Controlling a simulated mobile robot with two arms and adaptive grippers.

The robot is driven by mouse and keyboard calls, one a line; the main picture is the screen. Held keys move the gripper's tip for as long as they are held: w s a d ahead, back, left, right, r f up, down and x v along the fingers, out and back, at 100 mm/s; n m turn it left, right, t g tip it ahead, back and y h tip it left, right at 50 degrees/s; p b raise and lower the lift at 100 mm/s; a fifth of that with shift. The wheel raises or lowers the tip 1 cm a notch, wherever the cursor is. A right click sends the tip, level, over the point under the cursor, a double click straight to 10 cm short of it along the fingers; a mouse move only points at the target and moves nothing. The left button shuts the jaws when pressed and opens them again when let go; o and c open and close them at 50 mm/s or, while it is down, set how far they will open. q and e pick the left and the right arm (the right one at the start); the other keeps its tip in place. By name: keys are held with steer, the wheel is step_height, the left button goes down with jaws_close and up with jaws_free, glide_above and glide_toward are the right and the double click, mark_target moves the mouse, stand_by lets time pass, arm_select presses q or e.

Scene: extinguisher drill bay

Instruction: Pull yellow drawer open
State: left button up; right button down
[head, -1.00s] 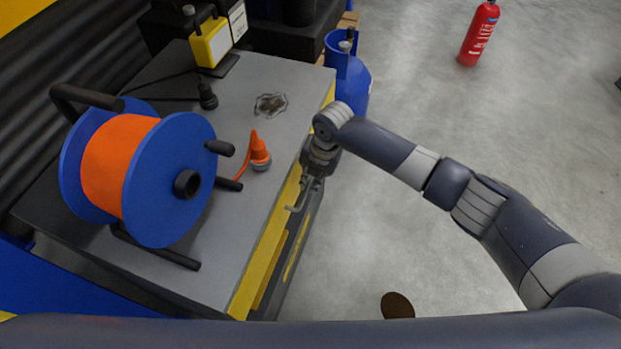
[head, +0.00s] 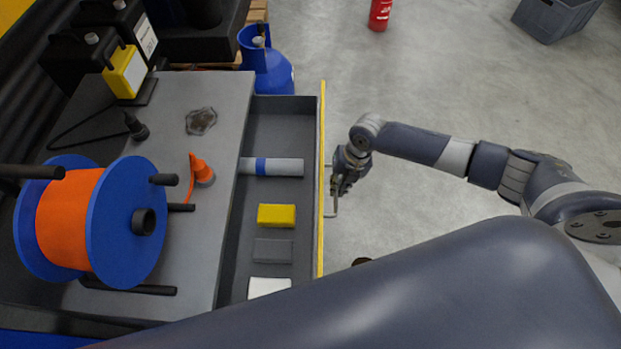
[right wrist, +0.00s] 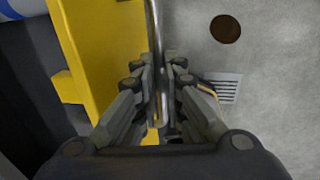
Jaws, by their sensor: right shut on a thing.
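The yellow drawer stands pulled out from the grey-topped bench in the head view; its yellow front (head: 321,250) shows as a thin edge. Inside lie a grey roll with a blue band (head: 278,167), a yellow block (head: 276,215), a dark grey block (head: 273,250) and a white block (head: 268,287). My right gripper (head: 340,186) is at the drawer's bar handle (head: 335,205), outside the front. In the right wrist view, my right gripper (right wrist: 160,95) is shut on the metal handle (right wrist: 155,35), beside the yellow front (right wrist: 92,50). My left gripper is not in view.
A blue gas cylinder (head: 266,65) stands behind the drawer. The floor to the right is open, with a grey crate (head: 556,18) far off.

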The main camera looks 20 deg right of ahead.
steer(key=s+d, duration=0.2)
steer(key=d, duration=0.5)
steer(key=shift+s, duration=0.25)
steer(key=c, duration=1.7)
jaws_free()
steer(key=shift+r, duration=0.1)
steer(key=r, duration=0.4)
steer(key=d+r, duration=0.1)
steer(key=r, duration=0.2)
steer(key=d+r, duration=0.1)
steer(key=r, duration=0.3)
steer(key=shift+s+d+r, duration=0.1)
steer(key=shift+s+r, duration=0.2)
steer(key=shift+s, duration=0.05)
